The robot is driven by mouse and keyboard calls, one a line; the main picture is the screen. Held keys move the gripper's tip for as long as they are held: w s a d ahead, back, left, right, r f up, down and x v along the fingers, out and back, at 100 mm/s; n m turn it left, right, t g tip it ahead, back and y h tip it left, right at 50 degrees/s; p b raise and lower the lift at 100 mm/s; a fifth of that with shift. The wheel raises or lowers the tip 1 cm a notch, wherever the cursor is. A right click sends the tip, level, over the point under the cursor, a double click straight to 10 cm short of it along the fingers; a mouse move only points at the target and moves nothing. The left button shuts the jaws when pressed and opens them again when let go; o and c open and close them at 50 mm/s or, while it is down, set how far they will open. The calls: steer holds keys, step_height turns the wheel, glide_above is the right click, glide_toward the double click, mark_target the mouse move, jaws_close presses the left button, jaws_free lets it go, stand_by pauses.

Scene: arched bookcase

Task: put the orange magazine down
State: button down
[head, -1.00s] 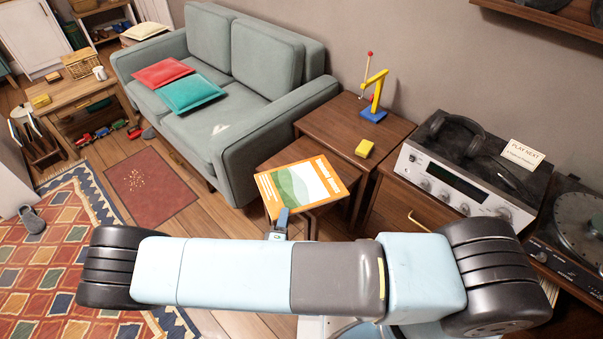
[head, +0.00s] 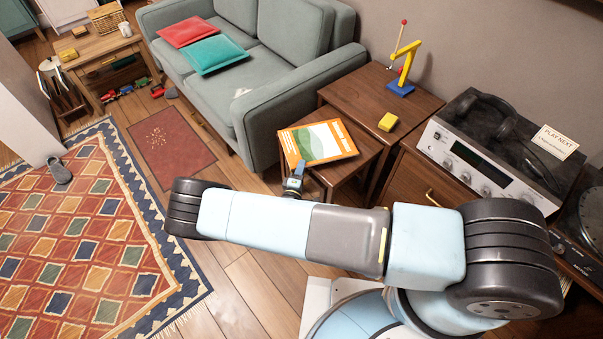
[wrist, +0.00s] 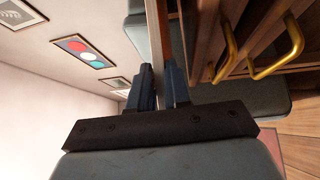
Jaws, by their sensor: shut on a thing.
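The orange magazine (head: 322,142), with a white and green picture on its cover, is over the small lower side table (head: 357,164) in the head view. My gripper (head: 296,178) is shut on its near left edge. In the wrist view my gripper (wrist: 159,92) has its two dark fingers on either side of a thin upright strip, the magazine (wrist: 157,40) seen edge-on. I cannot tell whether the magazine touches the table top, as its underside is hidden.
The grey sofa (head: 285,95) stands close on the left, the stereo receiver (head: 480,158) on the right. Bare floor (head: 245,225) lies before the small table.

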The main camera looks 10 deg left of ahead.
steer(key=shift+w+f, duration=0.25)
steer(key=shift+f, duration=1.55)
steer(key=c, duration=1.1)
jaws_free()
steer(key=shift+s, duration=0.15)
